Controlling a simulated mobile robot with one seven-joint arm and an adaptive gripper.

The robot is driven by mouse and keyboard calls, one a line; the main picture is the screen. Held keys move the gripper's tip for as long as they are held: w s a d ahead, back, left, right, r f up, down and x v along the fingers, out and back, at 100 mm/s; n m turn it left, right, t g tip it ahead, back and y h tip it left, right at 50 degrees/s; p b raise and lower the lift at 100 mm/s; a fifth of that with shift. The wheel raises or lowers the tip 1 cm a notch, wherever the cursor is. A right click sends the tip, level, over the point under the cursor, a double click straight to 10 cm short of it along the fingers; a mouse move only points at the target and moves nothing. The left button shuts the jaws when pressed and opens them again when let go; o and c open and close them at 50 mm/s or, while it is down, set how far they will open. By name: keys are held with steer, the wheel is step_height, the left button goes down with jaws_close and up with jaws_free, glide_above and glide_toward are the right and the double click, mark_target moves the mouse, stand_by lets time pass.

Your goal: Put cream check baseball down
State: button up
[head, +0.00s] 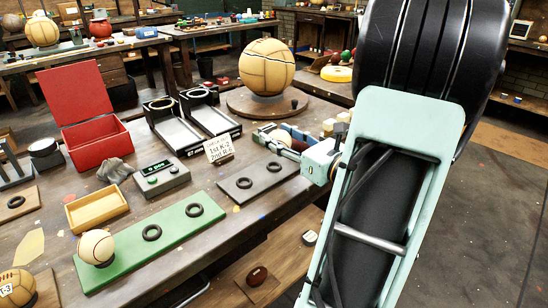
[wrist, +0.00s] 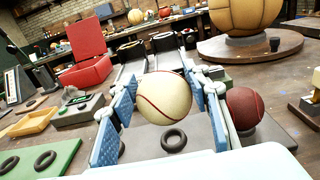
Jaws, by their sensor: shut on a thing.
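The cream baseball with red stitching (wrist: 164,97) is between the blue finger pads of my gripper (wrist: 160,92), which is shut on it. In the wrist view the ball appears above a dark board (wrist: 143,147) and behind a black ring (wrist: 173,138); its exact height is unclear. In the head view my gripper (head: 284,141) is over the table behind the dark board (head: 258,181), and the held ball is hard to make out. Another cream ball (head: 96,246) sits at the left end of a green board (head: 150,247), which has two bare rings.
A dark red ball (wrist: 245,108) is close right of my gripper. A sign (head: 218,150), a scale (head: 162,178), black trays (head: 178,125), a red box (head: 95,143), a wooden tray (head: 96,208) and a large ball on a turntable (head: 240,105) surround the boards.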

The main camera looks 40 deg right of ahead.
steer(key=shift+w+a+f, duration=0.25)
steer(key=shift+w+f, duration=0.1)
steer(key=shift+f, duration=0.1)
steer(key=f, duration=0.1)
steer(key=f+b, duration=0.2)
steer(key=f, duration=0.1)
steer(key=shift+w+a, duration=0.1)
steer(key=shift+w, duration=0.2)
steer(key=shift+r, duration=0.1)
steer(key=o, duration=1.3)
steer(key=shift+o, duration=0.2)
steer(key=shift+s, duration=0.1)
steer(key=s+p, duration=0.2)
steer(key=s, duration=0.9)
steer(key=shift+s+d, duration=0.4)
